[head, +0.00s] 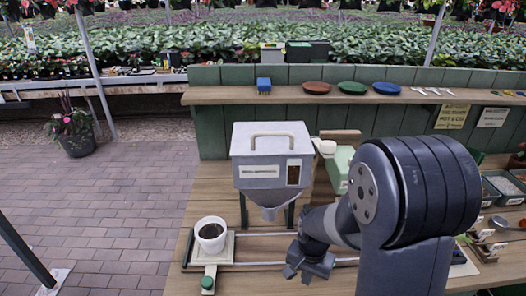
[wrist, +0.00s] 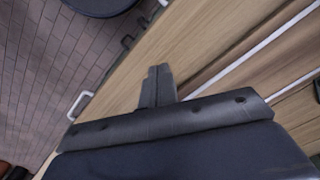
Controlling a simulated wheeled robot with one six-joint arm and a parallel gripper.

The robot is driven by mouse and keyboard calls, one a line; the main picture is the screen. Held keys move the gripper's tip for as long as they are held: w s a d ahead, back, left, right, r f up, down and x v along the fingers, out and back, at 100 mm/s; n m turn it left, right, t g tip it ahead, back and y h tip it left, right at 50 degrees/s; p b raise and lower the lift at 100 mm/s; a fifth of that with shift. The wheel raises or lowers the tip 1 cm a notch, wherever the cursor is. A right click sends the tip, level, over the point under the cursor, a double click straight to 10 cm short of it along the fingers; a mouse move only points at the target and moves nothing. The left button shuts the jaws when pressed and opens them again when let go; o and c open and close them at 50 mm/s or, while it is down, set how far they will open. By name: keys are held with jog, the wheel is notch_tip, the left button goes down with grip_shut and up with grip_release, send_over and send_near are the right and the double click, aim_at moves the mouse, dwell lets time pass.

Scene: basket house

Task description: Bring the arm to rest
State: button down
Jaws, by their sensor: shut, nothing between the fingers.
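My gripper (head: 309,262) is over the wooden bench top, to the right of a white pot of dark soil. It points down and stays apart from the pot. In the wrist view my gripper's fingers (wrist: 157,80) are together with nothing between them, above the bare wood. My arm comes in from the right of the head view and hides part of the bench behind it.
A grey hopper (head: 270,150) stands behind my gripper. The white pot (head: 211,233) sits on a pale carriage with a green knob (head: 208,282), by metal rails (head: 262,235). Trays (head: 502,186) crowd the right. A shelf (head: 290,93) holds coloured dishes. Brick floor (head: 110,200) is open at left.

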jog(key=d, duration=0.9)
jog(key=shift+w+d, duration=0.1)
jog(key=shift+w, duration=0.05)
